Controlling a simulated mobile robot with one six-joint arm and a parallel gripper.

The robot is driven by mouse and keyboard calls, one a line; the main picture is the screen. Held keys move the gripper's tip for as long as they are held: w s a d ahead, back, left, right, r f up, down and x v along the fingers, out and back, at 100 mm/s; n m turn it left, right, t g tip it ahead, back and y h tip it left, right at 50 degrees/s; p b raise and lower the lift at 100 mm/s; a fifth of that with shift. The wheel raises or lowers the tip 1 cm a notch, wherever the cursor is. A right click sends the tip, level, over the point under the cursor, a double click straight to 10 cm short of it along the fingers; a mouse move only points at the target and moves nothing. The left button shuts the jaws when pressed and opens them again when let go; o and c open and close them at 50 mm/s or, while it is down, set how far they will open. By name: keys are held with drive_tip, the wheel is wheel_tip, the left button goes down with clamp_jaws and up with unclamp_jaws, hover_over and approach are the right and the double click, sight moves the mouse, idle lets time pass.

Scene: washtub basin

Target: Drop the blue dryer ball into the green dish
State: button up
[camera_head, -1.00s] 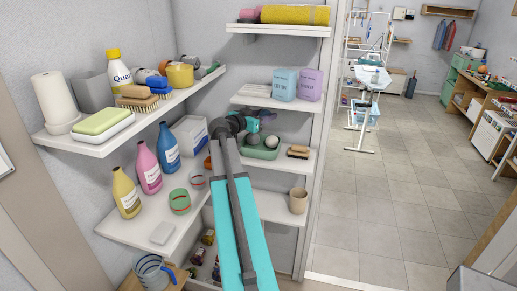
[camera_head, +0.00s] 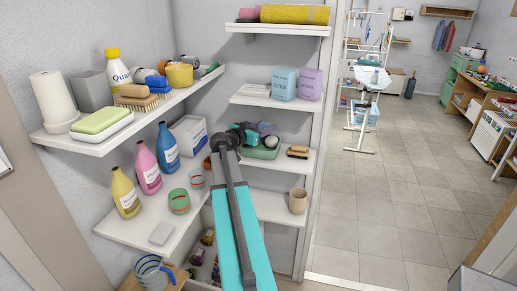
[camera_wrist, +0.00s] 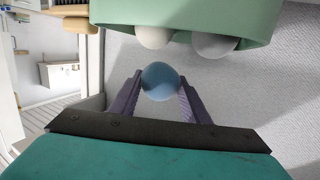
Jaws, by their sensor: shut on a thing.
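The blue dryer ball (camera_wrist: 161,81) is held between the two purple fingers of my gripper (camera_wrist: 160,92) in the wrist view. The green dish (camera_wrist: 245,10) shows at the top of that view, apart from the held ball. A white ball (camera_wrist: 154,37) and a grey ball (camera_wrist: 214,46) show at the dish. In the head view the green dish (camera_head: 262,154) sits on a right-hand shelf, with the white ball (camera_head: 271,142) in it. My gripper (camera_head: 266,128) is just behind and above the dish there, and my arm partly hides it.
A wooden brush (camera_head: 298,152) lies right of the dish on the same shelf. A shelf with a blue box (camera_head: 284,83) and a purple box (camera_head: 310,84) is above. A beige cup (camera_head: 298,201) stands on the shelf below. Bottles and cups stand to the left.

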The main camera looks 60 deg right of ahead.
drive_tip(key=o, duration=1.2)
drive_tip(key=shift+a, duration=0.1)
drive_tip(key=w+a+r+b, duration=0.1)
drive_tip(key=a+b, duration=0.4)
drive_tip(key=a, duration=0.8)
drive_tip(key=shift+a+r, duration=0.2)
drive_tip(key=shift+r, duration=0.35)
drive_tip(key=shift+w, duration=0.1)
